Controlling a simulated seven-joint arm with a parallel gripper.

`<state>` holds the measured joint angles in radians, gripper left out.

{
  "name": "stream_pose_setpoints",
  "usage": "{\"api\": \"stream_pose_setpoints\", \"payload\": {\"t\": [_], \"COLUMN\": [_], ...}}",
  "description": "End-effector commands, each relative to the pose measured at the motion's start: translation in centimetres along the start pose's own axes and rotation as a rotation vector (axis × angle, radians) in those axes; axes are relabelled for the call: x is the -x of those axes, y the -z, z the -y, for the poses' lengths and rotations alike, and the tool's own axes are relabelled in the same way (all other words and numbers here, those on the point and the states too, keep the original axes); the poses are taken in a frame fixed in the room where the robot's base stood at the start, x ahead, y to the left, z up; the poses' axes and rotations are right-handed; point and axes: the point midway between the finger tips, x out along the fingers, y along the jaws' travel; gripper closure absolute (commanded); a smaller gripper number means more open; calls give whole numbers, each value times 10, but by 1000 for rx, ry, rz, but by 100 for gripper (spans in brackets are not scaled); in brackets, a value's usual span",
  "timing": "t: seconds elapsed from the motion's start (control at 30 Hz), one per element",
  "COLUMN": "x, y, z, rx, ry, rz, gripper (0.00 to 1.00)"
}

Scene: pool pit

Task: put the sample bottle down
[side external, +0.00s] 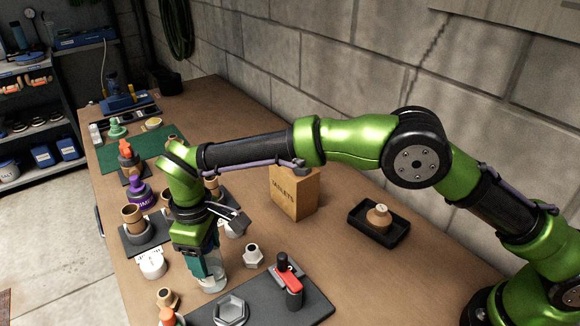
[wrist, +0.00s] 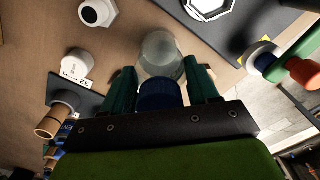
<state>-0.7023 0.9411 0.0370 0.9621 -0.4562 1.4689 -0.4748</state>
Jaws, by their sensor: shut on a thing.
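The sample bottle (wrist: 161,52) is clear with a dark blue cap, and in the wrist view it sits between my two green fingers. My gripper (wrist: 162,84) is shut on it near the cap end. In the side view my gripper (side external: 207,264) points down, with the clear lower part of the bottle (side external: 213,284) showing below the fingers. The bottle looks upright and close to the wooden bench top. I cannot tell whether its base touches the bench.
A grey mat (side external: 318,308) with a hexagonal tray (side external: 231,309) and a red-handled valve (side external: 291,283) lies to the right. A cardboard box (side external: 294,193) and black tray (side external: 359,215) stand behind.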

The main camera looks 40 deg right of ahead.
Motion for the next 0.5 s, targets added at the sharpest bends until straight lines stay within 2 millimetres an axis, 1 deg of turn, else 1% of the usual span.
{"api": "stream_pose_setpoints", "payload": {"t": [0.03,0.17,0.43,0.5], "x": [-1,0,0,3], "y": [0,0,0,0], "z": [0,0,0,0], "rx": [0,0,0,0], "ry": [1,1,0,0], "rz": [1,1,1,-1], "gripper": [36,16,15,15]}}
